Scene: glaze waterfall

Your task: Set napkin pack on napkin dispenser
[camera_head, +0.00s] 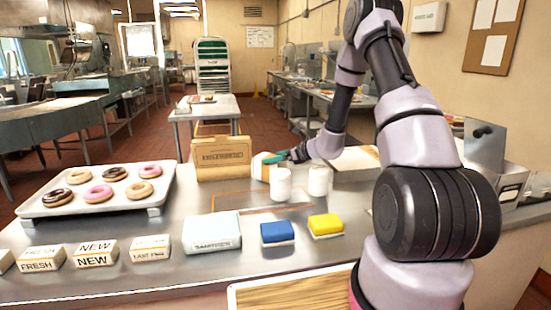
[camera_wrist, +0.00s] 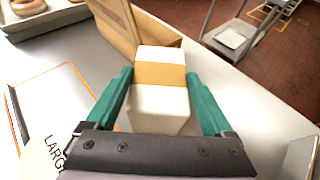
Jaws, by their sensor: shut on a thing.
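My gripper (camera_head: 283,157) is shut on the napkin pack (camera_wrist: 160,98), a white block with a tan band. The teal fingers (camera_wrist: 158,78) press on its two sides in the wrist view. In the head view the pack (camera_head: 261,166) is partly hidden behind a white cup, just right of a tan cardboard-like box (camera_head: 222,160) with dark lettering. In the wrist view that box (camera_wrist: 118,24) stands close beyond the pack. I cannot tell for sure which thing is the napkin dispenser; a grey metal holder (camera_head: 485,148) stands at the right. Whether the pack touches the counter is unclear.
A donut tray (camera_head: 98,212) fills the counter's left. Two white cups (camera_head: 281,184) (camera_head: 319,181) stand near my gripper. A white sanitizer box (camera_head: 211,232), blue sponge (camera_head: 277,233), yellow sponge (camera_head: 325,225) and several label blocks line the front. An orange-outlined area (camera_head: 250,209) lies mid-counter.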

